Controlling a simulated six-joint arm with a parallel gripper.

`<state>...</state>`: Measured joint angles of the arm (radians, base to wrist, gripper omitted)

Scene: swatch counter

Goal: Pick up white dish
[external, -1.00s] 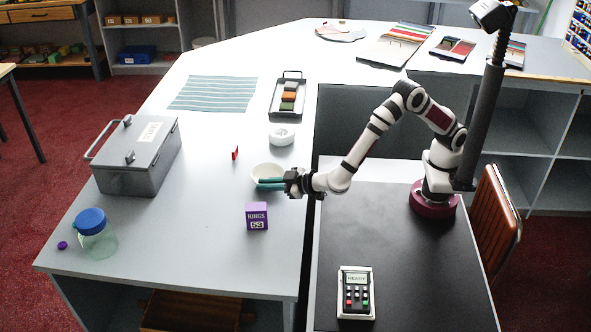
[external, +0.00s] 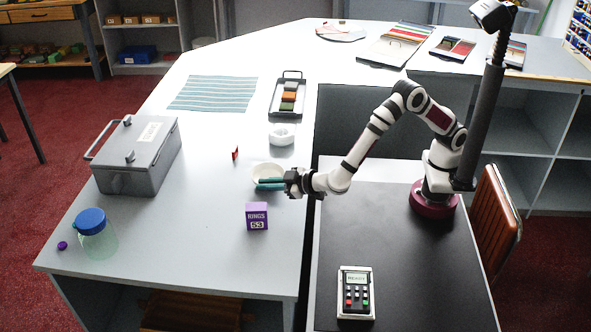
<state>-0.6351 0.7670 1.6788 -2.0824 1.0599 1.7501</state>
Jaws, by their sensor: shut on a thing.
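The white dish (external: 266,169) is a small round bowl near the right edge of the white counter, left of my arm. My gripper (external: 268,184) reaches in from the right with its green fingers at the near side of the dish. The fingers are shut on the dish and cover part of its near rim. Whether the dish is clear of the counter is hard to tell at this size.
A white round ring-shaped thing (external: 282,134) stands behind the dish. A purple box (external: 257,216) is in front, and a small red thing (external: 235,153) is to the left. A grey case (external: 137,160) and a blue-lidded jar (external: 95,236) stand further left. The counter between is clear.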

